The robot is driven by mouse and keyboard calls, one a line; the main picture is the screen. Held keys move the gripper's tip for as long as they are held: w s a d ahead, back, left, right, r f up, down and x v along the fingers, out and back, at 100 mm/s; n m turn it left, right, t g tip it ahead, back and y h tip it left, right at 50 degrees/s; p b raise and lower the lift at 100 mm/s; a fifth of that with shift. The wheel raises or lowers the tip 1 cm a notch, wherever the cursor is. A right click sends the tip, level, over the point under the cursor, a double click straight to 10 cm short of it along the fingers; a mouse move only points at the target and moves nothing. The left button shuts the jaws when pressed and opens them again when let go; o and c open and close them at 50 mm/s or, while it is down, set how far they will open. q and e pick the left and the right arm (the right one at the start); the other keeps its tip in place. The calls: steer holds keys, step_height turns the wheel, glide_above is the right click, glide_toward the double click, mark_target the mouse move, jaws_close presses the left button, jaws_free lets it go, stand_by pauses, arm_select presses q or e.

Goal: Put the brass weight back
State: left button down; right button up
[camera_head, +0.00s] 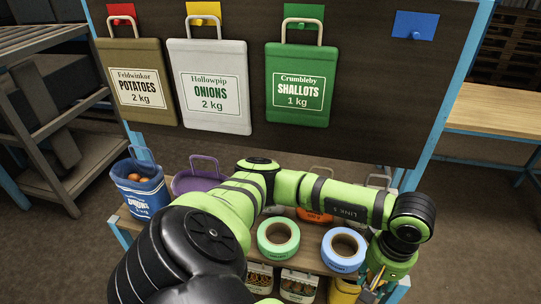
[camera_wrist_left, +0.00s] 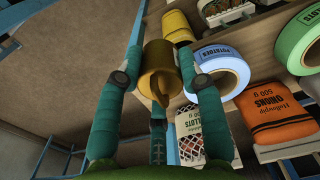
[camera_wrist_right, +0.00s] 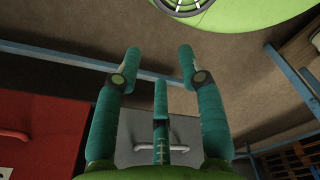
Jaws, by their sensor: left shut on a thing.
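The brass weight (camera_wrist_left: 158,72) is a gold-brown cylinder with a knob or hook, between the teal fingers of my left gripper (camera_wrist_left: 160,80) in the left wrist view. The gripper is shut on it. In the head view my left gripper (camera_head: 371,288) is at the right end of the shelf, its fingers partly hidden. Another yellow-brass piece (camera_wrist_left: 178,27) stands just beyond the held weight; a yellow piece also shows low in the head view (camera_head: 343,291). In the right wrist view my right gripper (camera_wrist_right: 155,62) is open and empty; the head view does not show it.
A potatoes sack (camera_head: 138,84), an onions sack (camera_head: 210,88) and a shallots sack (camera_head: 299,84) hang on the dark board. The blue tag's hook (camera_head: 415,26) is bare. Green tape (camera_head: 278,240) and blue tape (camera_head: 343,251) rolls lie on the shelf. A blue sack (camera_head: 139,190) stands left.

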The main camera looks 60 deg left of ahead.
arm_select(q)
steer(key=w+a+r+n+b, duration=0.2)
steer(key=n+b, duration=0.3)
steer(key=n, duration=0.5)
steer(key=w+a+r+n+b, duration=0.1)
steer(key=w+n+b, duration=0.1)
steer(key=n+b, duration=0.5)
steer(key=shift+n, duration=0.9)
steer(key=w+a+f+p, duration=0.1)
steer(key=w+a+f, duration=0.1)
steer(key=w, duration=0.1)
steer(key=w+a+f+p, duration=0.1)
steer(key=w+a+f, duration=0.1)
steer(key=w, duration=0.1)
steer(key=w+a+f+p, duration=0.2)
steer(key=w+a+f, duration=0.1)
steer(key=shift+w, duration=0.2)
steer(key=shift+f+p, duration=0.5)
steer(key=shift+f, duration=1.55)
arm_select(e)
step_height(320, 180, down, 8)
steer(key=s, duration=0.2)
steer(key=shift+f, duration=0.25)
arm_select(q)
steer(key=shift+f, duration=0.15)
steer(key=c, duration=0.8)
jaws_free()
arm_select(e)
steer(key=shift+f, duration=0.1)
